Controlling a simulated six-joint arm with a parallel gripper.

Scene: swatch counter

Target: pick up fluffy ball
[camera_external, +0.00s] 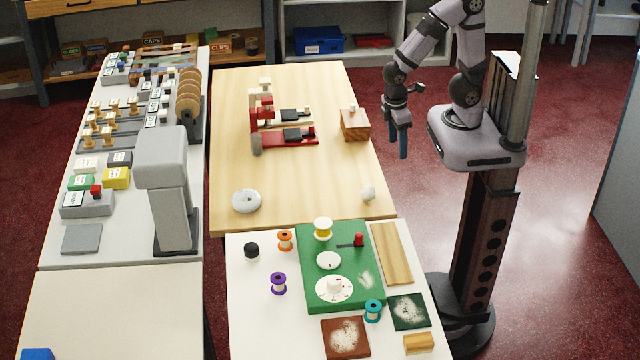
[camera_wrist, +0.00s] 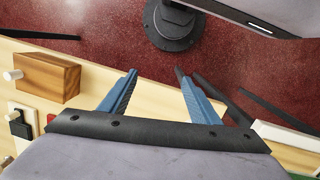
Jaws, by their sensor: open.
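A small whitish, fuzzy-looking ball (camera_external: 368,193) lies near the front right corner of the wooden table top; it looks most like the fluffy ball. My gripper (camera_external: 403,150) hangs in the air beyond the table's right edge, farther back than the ball and apart from it. Its blue fingers point down. In the wrist view my gripper (camera_wrist: 158,76) is open, with nothing between the fingers and red floor beyond them. I cannot make out the ball in the wrist view.
A wooden block (camera_external: 355,125) with a white peg stands near my gripper. A white ring (camera_external: 246,200) lies at the table's front left, and a red device (camera_external: 285,138) stands farther back. A green board (camera_external: 348,285) with spools is in front. The table's middle is clear.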

